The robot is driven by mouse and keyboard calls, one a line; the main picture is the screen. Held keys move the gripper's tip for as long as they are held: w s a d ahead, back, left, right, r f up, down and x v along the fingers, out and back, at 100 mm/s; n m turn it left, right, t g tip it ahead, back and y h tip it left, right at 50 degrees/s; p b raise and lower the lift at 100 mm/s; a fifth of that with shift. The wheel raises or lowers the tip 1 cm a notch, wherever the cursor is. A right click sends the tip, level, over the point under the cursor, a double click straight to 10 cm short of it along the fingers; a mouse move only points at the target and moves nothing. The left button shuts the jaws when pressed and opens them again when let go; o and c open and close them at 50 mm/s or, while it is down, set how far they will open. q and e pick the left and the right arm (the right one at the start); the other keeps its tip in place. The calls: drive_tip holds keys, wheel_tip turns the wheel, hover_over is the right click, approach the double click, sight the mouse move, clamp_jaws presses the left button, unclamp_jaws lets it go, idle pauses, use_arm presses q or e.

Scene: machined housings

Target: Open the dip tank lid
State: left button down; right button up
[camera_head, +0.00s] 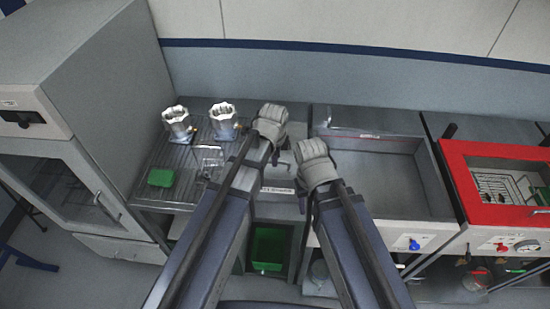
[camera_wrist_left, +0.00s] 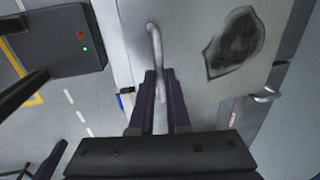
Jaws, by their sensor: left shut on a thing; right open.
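The dip tank lid looks to be the pale grey panel (camera_wrist_left: 197,90) filling the middle of the left wrist view, with a dark worn patch on it. A bent metal handle (camera_wrist_left: 154,40) stands on it. My left gripper (camera_wrist_left: 160,95) is shut on this handle. In the head view my left gripper (camera_head: 274,154) is over the grey tank top (camera_head: 283,172), and my arm hides most of the handle. The lid looks closed. My right gripper (camera_head: 316,168) is just to the right; its fingers are hidden behind its wrist.
An empty grey basin (camera_head: 385,180) lies right, then a red-framed unit (camera_head: 500,190). A green bin (camera_head: 269,247) is below.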

idle(0.3)
use_arm(q)
drive_tip(key=w+r+g+p, duration=0.7)
drive_tip(key=w+r+p, duration=0.2)
drive_tip(key=r+p, duration=0.3)
drive_tip(key=shift+r, duration=0.75)
